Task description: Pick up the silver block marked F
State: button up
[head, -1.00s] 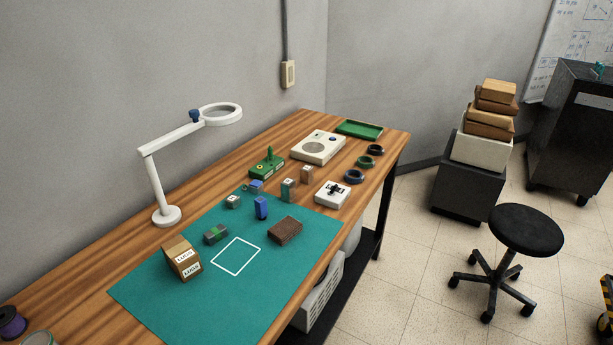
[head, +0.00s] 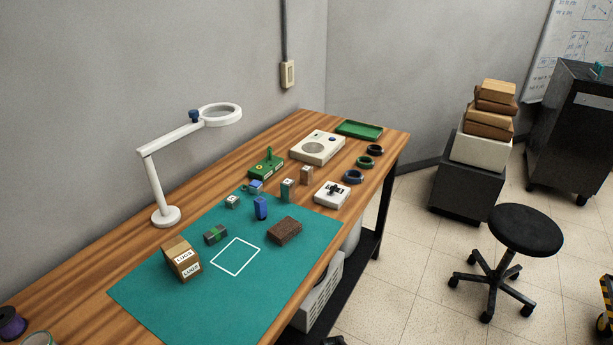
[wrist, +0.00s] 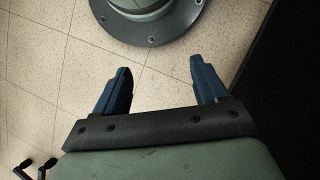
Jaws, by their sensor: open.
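Several small blocks stand on the bench around the teal mat. One small silver-grey block with a pale marked top (head: 232,201) sits near the mat's back edge. A taller grey-green block with a pale top (head: 287,190) stands to its right, and a brownish one with a pale top (head: 306,175) stands farther back. The letters are too small to read, so I cannot tell which block is marked F. My gripper (wrist: 160,70) is open and empty in the wrist view, its two blue fingers apart above the tiled floor, away from the bench.
The teal mat (head: 180,309) has a white square outline and free room at its front. A white magnifier lamp (head: 166,215) rises behind. A black stool (head: 525,231) stands right.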

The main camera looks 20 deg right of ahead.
jog(key=w+d+r+m+t, duration=0.2)
jog(key=w+d+r+m, duration=0.3)
jog(key=w, duration=0.5)
jog(key=w+d+r+m+t, duration=0.2)
jog(key=w+d+r+m, duration=0.1)
jog(key=w+d, duration=0.65)
jog(key=w+d+r+m+t, duration=0.2)
jog(key=w+d+r+m, duration=0.25)
jog(key=w, duration=0.75)
jog(key=w+d+r+m+t, duration=0.25)
jog(key=w+d+r, duration=0.25)
jog(key=d+r, duration=0.45)
jog(key=w+d+r+m+t+h, duration=0.1)
jog(key=w+d+r+m, duration=0.35)
jog(key=d+r, duration=0.55)
jog(key=w+d+r+m+t, duration=0.1)
jog(key=w+d+r+m, duration=0.3)
jog(key=d+r, duration=0.55)
notch_tip(320, 180, up, 19)
jog(key=g, duration=0.5)
send_over(307, 168)
notch_tip(307, 168, down, 14)
jog(key=shift+w+r, duration=0.1)
jog(key=c, duration=1.2)
